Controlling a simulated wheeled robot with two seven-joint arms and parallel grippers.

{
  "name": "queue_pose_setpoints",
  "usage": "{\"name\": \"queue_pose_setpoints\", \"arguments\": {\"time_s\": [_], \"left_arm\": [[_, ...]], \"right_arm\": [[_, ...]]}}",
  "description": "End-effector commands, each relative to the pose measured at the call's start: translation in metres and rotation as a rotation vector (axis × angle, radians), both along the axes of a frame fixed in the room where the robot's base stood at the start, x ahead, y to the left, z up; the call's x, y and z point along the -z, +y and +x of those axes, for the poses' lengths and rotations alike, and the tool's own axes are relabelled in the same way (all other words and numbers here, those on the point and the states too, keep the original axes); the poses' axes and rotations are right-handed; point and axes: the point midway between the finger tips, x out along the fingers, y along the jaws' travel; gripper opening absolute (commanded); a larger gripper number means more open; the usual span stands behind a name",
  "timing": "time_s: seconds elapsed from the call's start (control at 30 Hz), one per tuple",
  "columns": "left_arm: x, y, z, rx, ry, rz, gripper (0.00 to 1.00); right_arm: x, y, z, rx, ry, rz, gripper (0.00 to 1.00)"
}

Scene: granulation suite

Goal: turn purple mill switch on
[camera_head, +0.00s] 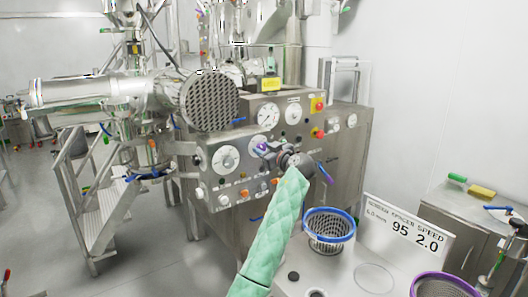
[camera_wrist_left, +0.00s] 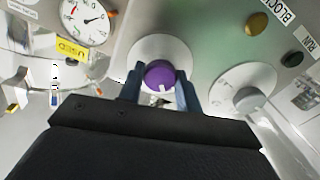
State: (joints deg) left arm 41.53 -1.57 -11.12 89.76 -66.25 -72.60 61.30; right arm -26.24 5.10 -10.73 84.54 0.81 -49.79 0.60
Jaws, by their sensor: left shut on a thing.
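The purple mill switch (camera_wrist_left: 160,74) is a round purple knob with a white mark at its lower edge, on a pale round plate in the left wrist view. My left gripper (camera_wrist_left: 161,86) has one dark blue finger on each side of it and is shut on it. In the head view the purple switch (camera_head: 262,147) shows small on the front of the steel control panel (camera_head: 215,138), with my left gripper (camera_head: 268,151) at it and its green-sleeved arm below. The arm hides part of the panel. My right gripper is not in view.
A grey knob (camera_wrist_left: 246,98) sits right of the purple one. A blue-rimmed basket (camera_head: 329,238) and a sign reading 95 2.0 (camera_head: 408,228) stand on the counter, lower right.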

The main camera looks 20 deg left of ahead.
Motion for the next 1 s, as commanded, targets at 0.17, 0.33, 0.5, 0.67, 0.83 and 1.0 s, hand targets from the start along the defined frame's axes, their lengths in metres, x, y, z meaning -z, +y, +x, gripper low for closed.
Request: {"name": "queue_pose_setpoints", "arguments": {"time_s": [0.17,0.33,0.5,0.67,0.83,1.0], "left_arm": [[0.004,-0.001,0.000,0.000,0.087,0.067,0.11],[0.004,-0.001,0.000,0.001,0.207,0.159,0.11],[0.003,-0.001,0.000,0.001,0.334,0.259,0.11],[0.002,-0.001,0.001,0.002,0.455,0.354,0.11],[0.001,-0.001,0.001,0.001,0.583,0.453,0.11],[0.001,-0.001,0.001,0.001,0.711,0.553,0.11]], "right_arm": [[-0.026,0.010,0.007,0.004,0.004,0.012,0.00],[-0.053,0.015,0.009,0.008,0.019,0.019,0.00],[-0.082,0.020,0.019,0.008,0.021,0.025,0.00],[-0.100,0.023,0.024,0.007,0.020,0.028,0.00],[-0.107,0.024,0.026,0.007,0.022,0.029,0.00],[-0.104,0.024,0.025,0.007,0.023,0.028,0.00]]}}
